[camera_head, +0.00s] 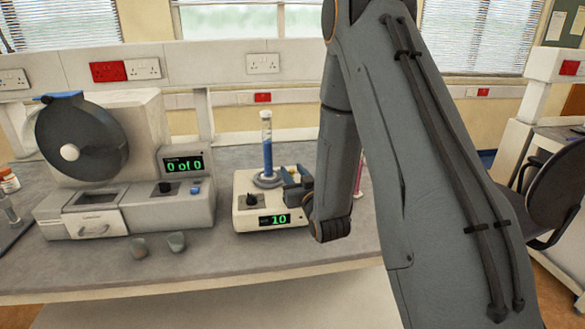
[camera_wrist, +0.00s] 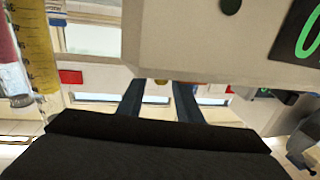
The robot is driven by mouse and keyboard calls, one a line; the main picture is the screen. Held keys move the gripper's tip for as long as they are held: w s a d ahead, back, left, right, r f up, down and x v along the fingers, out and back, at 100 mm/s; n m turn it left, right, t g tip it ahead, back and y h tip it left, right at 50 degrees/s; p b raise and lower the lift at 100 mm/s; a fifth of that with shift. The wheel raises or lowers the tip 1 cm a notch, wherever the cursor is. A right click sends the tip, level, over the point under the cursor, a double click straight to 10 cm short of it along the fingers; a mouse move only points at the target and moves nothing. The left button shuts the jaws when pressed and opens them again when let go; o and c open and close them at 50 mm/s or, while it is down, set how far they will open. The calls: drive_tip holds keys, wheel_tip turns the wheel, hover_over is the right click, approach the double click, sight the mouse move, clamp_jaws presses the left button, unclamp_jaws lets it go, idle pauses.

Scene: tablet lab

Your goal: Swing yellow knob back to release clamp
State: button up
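A small cream device (camera_head: 245,215) with a black dial and a green display reading 10 stands on the bench. A tall clear cylinder with blue contents (camera_head: 267,150) stands upright on its grey round base. A small yellow piece, apparently the yellow knob (camera_head: 293,172), shows beside my gripper (camera_head: 297,188) at the device's right side. In the wrist view, my gripper (camera_wrist: 159,86) is open, its two fingers apart. A small yellow spot (camera_wrist: 162,82) shows between the fingertips, mostly hidden by the device's edge. I cannot tell whether the fingers touch it. The clamp is not clearly visible.
A larger grey machine (camera_head: 180,215) with a display reading 0 of 0 stands to the left. A pink cylinder (camera_head: 359,170) is partly hidden behind my arm. Yellow graduated glassware (camera_wrist: 36,45) is at the wrist view's left.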

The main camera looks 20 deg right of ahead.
drive_tip(key=shift+w, duration=0.65)
clamp_jaws()
drive_tip(key=shift+a+m+h+b, duration=0.45)
drive_tip(key=shift+m+h+b, duration=0.2)
drive_tip(key=shift+h, duration=0.45)
drive_tip(key=shift+s+a+m+h, duration=0.1)
drive_tip(key=shift+s+m+h, duration=0.05)
drive_tip(key=shift+m+h, duration=0.55)
unclamp_jaws()
drive_tip(key=shift+s, duration=0.1)
